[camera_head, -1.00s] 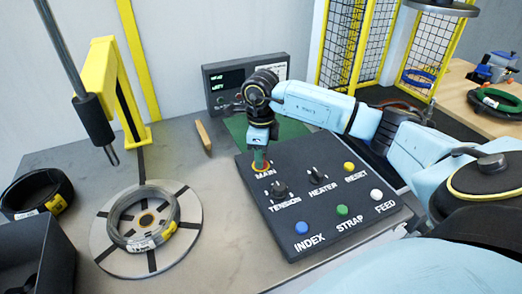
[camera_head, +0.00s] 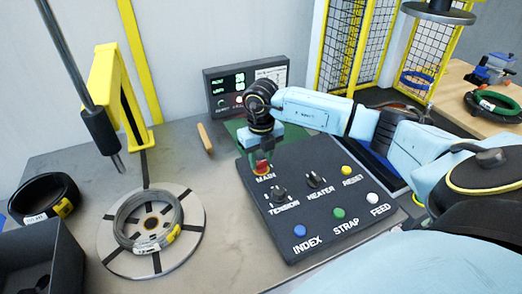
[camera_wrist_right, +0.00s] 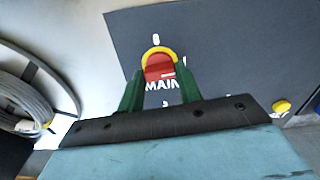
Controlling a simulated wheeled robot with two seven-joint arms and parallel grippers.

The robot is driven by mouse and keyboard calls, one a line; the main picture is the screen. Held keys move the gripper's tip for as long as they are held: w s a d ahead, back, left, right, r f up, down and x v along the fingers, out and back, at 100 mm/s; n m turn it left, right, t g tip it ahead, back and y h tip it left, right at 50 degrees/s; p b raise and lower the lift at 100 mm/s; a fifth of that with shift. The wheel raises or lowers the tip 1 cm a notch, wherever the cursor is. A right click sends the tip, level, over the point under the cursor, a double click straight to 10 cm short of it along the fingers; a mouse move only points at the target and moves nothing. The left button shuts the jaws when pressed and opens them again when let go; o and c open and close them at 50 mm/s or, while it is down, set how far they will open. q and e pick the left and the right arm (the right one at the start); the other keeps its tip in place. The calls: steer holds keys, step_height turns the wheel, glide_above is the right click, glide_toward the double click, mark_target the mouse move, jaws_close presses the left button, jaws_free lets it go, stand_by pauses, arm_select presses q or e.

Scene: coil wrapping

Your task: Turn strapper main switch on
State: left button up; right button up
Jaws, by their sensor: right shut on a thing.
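The main switch (camera_head: 262,169) is a red knob with a yellow ring at the top left of the dark control panel (camera_head: 325,225), above the label MAIN. In the right wrist view the red switch (camera_wrist_right: 159,68) sits between the two green fingers of my right gripper (camera_wrist_right: 160,84). My right gripper (camera_head: 261,160) points down at the switch and is shut on it. The fingers partly hide the knob in the head view. My left gripper is not in view.
The panel also carries the TENSION knob (camera_head: 278,193), the HEATER knob (camera_head: 314,179) and several coloured buttons. A wire coil (camera_head: 149,220) lies on the round turntable (camera_head: 110,253) at left. A display (camera_head: 245,88) stands behind the panel. A dark bin (camera_head: 40,260) stands at lower left.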

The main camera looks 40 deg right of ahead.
mark_target(261, 162)
steer(key=shift+m, duration=0.7)
steer(key=o, duration=1)
step_height(261, 162, up, 13)
steer(key=shift+r+p, duration=0.2)
steer(key=shift+p, duration=0.25)
